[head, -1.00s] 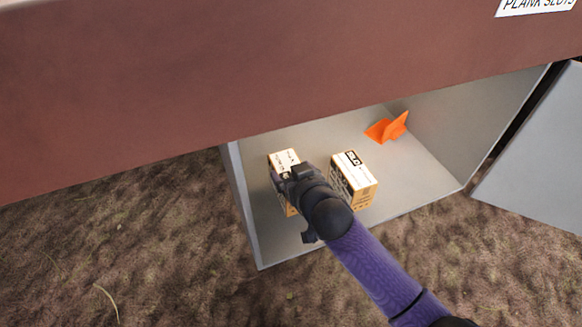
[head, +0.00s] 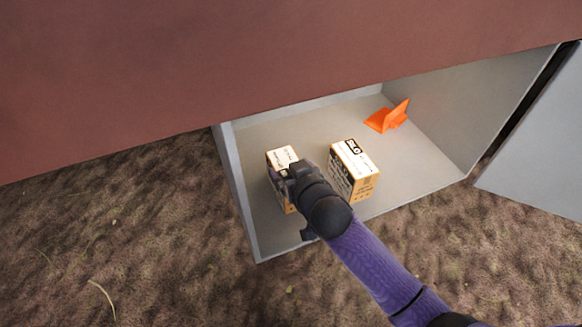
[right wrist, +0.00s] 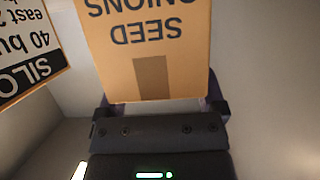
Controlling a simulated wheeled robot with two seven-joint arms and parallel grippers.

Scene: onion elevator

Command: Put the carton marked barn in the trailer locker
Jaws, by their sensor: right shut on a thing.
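My right gripper (head: 284,178) is shut on a tan carton (head: 282,158) inside the open grey locker (head: 240,215), near its left wall. In the right wrist view my right gripper (right wrist: 165,104) has a finger on each side of this carton (right wrist: 150,55). Its face reads "SEED ONIONS" upside down; I cannot read a "barn" mark on it. Whether it touches the locker floor is unclear. A second carton (head: 354,170), to its right, stands on the floor. It reads "SILO" in the right wrist view (right wrist: 30,60). My left gripper is not in view.
An orange folded object (head: 388,117) lies at the back right of the locker. The locker's door (head: 540,150) stands open on the right. The reddish-brown trailer side (head: 200,80) overhangs the opening. Free floor lies between the cartons and the right wall.

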